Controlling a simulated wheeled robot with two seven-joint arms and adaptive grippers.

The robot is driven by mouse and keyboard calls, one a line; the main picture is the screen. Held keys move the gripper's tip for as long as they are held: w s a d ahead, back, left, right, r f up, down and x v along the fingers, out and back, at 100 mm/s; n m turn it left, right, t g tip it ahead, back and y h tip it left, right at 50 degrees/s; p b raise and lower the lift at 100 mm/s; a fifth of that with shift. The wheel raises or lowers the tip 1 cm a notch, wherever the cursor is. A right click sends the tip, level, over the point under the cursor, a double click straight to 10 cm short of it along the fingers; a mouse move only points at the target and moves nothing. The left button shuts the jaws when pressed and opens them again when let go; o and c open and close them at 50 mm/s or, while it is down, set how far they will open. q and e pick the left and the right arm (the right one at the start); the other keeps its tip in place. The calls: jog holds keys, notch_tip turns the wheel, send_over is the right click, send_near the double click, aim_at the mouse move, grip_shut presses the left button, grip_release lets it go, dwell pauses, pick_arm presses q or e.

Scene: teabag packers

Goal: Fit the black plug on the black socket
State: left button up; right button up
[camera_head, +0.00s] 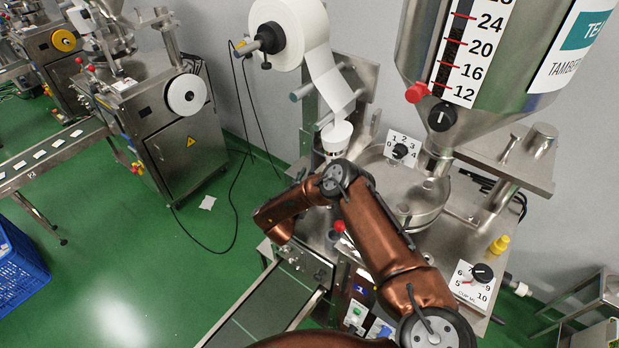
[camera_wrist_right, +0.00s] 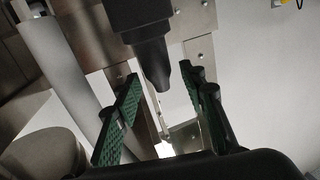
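In the right wrist view a black tapered part, which looks like the black plug (camera_wrist_right: 143,28), comes in from the top with its narrow end pointing down. My right gripper (camera_wrist_right: 160,75) is open, with one green-padded finger on each side of that narrow end. I see gaps between the part and both fingers. In the head view my copper-coloured arm bends over the front machine; the gripper itself cannot be made out there. I cannot pick out the black socket in either view. My left gripper is not in view.
The front machine carries a steel hopper (camera_head: 430,60), a paper roll (camera_head: 288,32) and a dial plate (camera_head: 474,287). A conveyor (camera_head: 265,310) runs out below my arm. Black cables (camera_head: 232,215) lie on the green floor. A blue crate (camera_head: 18,265) stands at left.

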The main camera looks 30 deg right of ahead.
jog(key=shift+a, duration=0.1)
jog(key=v, duration=1.2)
dwell(0.4)
